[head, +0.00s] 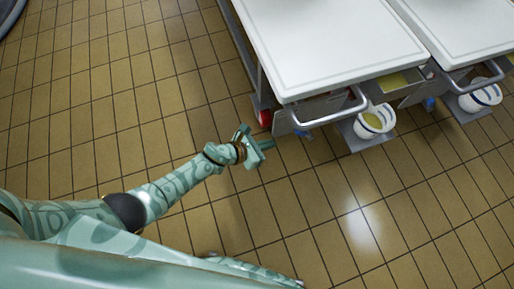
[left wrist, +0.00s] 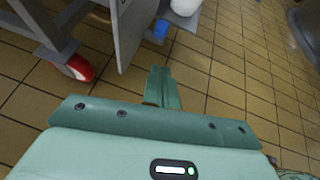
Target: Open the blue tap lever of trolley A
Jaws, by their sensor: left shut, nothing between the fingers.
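My left gripper (head: 270,144) is shut and empty, low over the floor by the front left corner of the nearer trolley (head: 335,45). A blue piece (head: 306,135), which looks like the tap lever, shows just right of the fingertips, under a grey panel. In the left wrist view the shut fingers (left wrist: 163,86) point towards the blue lever (left wrist: 161,29), which lies beyond them beside the grey panel (left wrist: 132,30). The fingers look apart from it. No letter marking trolley A is readable. The lever's pivot is hidden. My right gripper is not in view.
A white bowl (head: 368,132) with yellow contents sits on a low shelf right of the lever. A metal handle (head: 330,116) juts out above. A red wheel (left wrist: 78,68) stands left of the panel. A second trolley (head: 465,25) is at right. The tiled floor in front is clear.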

